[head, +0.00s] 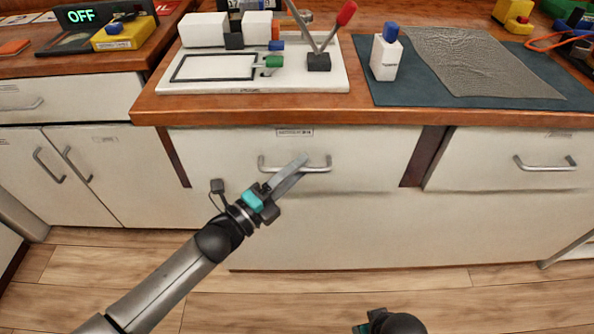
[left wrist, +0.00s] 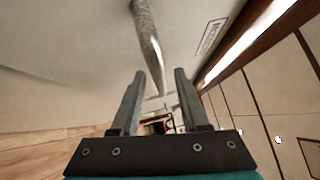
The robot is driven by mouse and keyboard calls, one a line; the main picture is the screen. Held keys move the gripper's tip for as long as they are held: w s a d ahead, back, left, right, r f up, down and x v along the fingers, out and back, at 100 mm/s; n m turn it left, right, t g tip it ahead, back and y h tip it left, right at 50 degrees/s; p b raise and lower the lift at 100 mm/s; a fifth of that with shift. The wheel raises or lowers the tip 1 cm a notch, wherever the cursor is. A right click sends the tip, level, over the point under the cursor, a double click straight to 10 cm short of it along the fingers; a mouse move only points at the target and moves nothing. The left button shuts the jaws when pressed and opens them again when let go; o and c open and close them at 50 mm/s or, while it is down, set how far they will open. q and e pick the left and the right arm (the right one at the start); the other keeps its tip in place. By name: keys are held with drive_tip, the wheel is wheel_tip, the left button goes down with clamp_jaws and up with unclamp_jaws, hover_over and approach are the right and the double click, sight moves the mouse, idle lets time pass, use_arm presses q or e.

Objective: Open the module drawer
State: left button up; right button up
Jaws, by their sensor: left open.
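The middle drawer (head: 375,155) is under the bench top, with a small label (head: 294,132) too small to read for sure. Its front looks flush, so it appears shut. Its metal bar handle (head: 322,168) is level across the front. My left gripper (head: 301,160) reaches up from the lower left with its fingertips at the handle and hides part of it. In the left wrist view the gripper (left wrist: 155,75) is open, and the handle (left wrist: 150,40) runs down to the gap between the fingertips. Whether they touch it, I cannot tell. My right gripper's fingers are out of view.
Another drawer (head: 500,150) is at the right, and a drawer (head: 80,97) above cabinet doors (head: 100,180) at the left. The bench top (head: 240,108) carries a white board (head: 165,85) and a blue mat (head: 365,60). The wooden floor (head: 300,300) in front is clear.

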use_arm(q)
drive_tip(key=shift+w+d, duration=0.1)
drive_tip(key=shift+d, duration=0.05)
drive_tip(key=shift+c, duration=0.2)
clamp_jaws()
idle(1.2)
